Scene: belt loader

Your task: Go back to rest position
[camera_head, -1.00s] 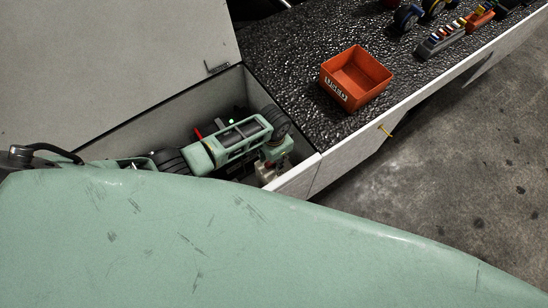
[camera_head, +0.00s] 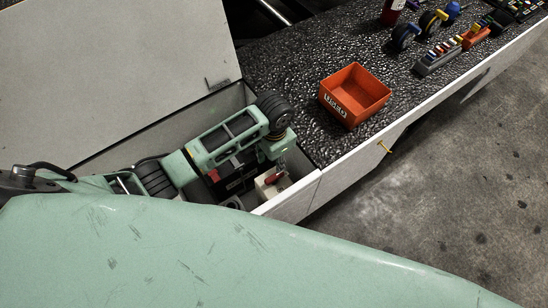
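My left arm, pale green with black joints, comes in from the left and reaches over the open compartment (camera_head: 282,207) of the belt loader. Its elbow and wrist links bend downward there. My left gripper (camera_head: 238,181) is down inside the compartment, small, dark and partly covered by my own arm. I cannot tell whether its fingers are open or shut, or whether it holds anything. My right gripper is not in view.
A beige box with a red part (camera_head: 272,180) sits in the compartment beside my wrist. An orange bin (camera_head: 355,94) stands on the black textured top. Wheels (camera_head: 405,36) and small tools (camera_head: 440,58) lie farther right. A raised grey lid (camera_head: 110,75) stands behind my arm.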

